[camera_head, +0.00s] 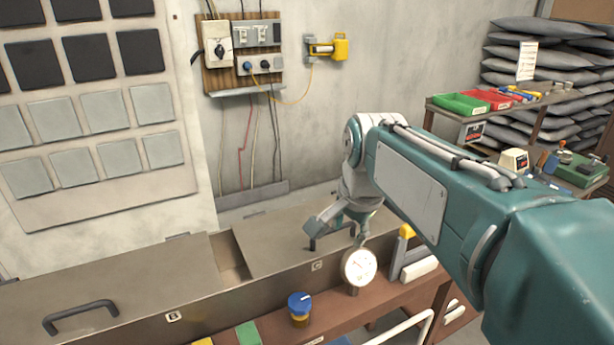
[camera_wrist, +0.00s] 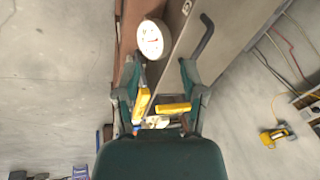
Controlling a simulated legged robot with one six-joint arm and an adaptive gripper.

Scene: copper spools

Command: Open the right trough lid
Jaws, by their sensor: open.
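The right trough lid (camera_head: 275,245) is a flat grey-brown panel lying on the long trough, above the "C" label. It appears closed. Its dark handle (camera_head: 312,244) is partly hidden by my gripper (camera_head: 340,230). In the wrist view the handle (camera_wrist: 205,36) is a dark bar on the lid (camera_wrist: 237,38). My gripper (camera_wrist: 161,62) is open with nothing between its fingers. The handle lies ahead of the right finger in that view, not between the fingers. I cannot tell whether they touch.
A round white gauge (camera_head: 359,267) stands at the trough's front, close to my gripper. The left lid (camera_head: 150,285), with a black handle (camera_head: 80,317), lies beside it. A blue-topped knob (camera_head: 300,308) and yellow-tipped lever (camera_head: 405,238) are in front. A control panel (camera_head: 242,52) hangs behind.

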